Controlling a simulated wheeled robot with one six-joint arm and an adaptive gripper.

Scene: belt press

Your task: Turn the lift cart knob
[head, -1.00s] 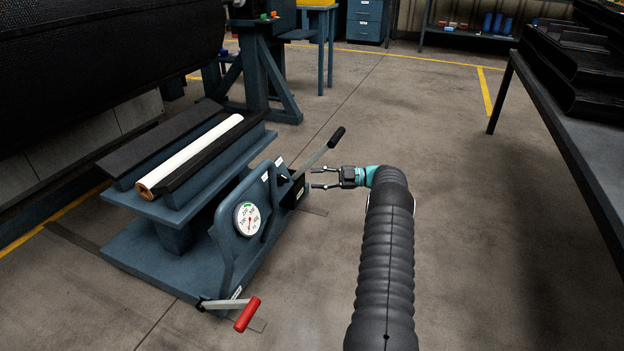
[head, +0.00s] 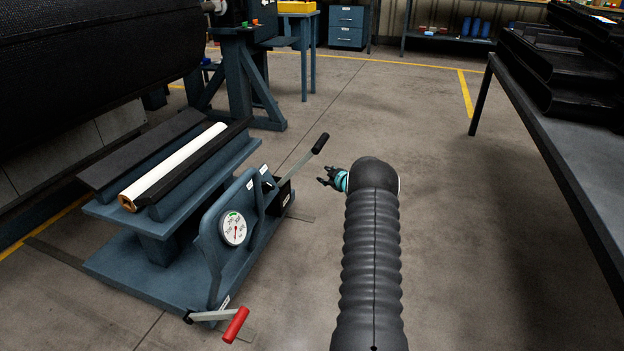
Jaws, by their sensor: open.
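The lift cart (head: 150,262) is a blue-grey frame at the left, with a round white dial gauge (head: 234,229) on its side plate. A lever with a black grip (head: 320,143) rises from a dark box at its right end. A crank with a red handle (head: 236,325) sticks out low at the front. I cannot tell which of these is the knob. My gripper (head: 324,178) is open and empty, just right of the lever and apart from it. My black sleeved arm hides part of the floor behind it.
A white roll (head: 175,166) lies on the cart's top between dark rails. A grey table (head: 575,150) with black belt pieces stands at the right. A blue stand (head: 240,85) is behind the cart. The floor between cart and table is clear.

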